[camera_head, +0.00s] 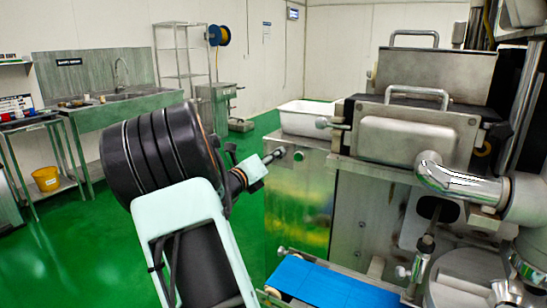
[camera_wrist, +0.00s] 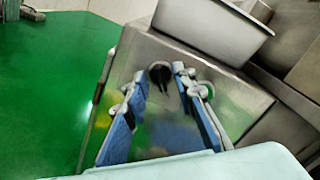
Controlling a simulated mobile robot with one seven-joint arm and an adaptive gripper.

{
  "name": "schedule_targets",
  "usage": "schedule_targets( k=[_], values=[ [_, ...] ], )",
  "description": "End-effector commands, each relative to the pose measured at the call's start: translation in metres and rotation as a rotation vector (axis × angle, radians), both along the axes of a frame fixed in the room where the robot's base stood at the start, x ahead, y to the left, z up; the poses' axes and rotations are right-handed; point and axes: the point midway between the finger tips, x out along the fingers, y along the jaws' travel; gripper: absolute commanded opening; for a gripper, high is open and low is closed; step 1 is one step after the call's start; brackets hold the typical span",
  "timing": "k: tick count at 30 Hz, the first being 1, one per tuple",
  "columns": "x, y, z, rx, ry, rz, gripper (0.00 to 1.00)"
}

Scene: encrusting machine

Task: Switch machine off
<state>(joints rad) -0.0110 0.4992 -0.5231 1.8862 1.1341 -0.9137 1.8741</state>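The encrusting machine (camera_head: 300,195) fills the right side of the head view, with a shiny metal side panel. In the wrist view a dark knob-like switch (camera_wrist: 161,76) on a round base sits on the machine's metal panel (camera_wrist: 150,48). My gripper (camera_wrist: 158,74) has its two blue-padded fingers apart, with the switch showing between the fingertips. I cannot tell whether the fingers touch it. In the head view my gripper (camera_head: 276,155) points right toward the machine's upper left corner; the dark switch is not clearly visible there.
A white tub (camera_head: 308,118) stands on the machine's top, close beside my gripper; it also shows in the wrist view (camera_wrist: 205,30). A blue conveyor belt (camera_head: 330,288) lies low in front. Green floor (camera_head: 85,240) is open at left, before a sink bench (camera_head: 120,110).

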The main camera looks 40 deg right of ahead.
Motion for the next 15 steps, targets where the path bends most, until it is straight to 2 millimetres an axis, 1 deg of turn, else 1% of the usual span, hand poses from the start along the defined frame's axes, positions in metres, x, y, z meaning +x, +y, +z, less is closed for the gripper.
schedule_targets(
  k=[5,8,12,15],
  values=[
    [0.0000,-0.0001,-0.0001,0.000,0.000,0.000,0.25],
    [-0.0001,0.0000,-0.0001,0.000,0.000,0.000,0.16],
    [-0.0002,0.0001,0.0000,0.000,-0.001,0.000,0.00],
    [-0.0002,0.0002,0.0000,0.001,-0.001,-0.001,0.00]
  ],
)
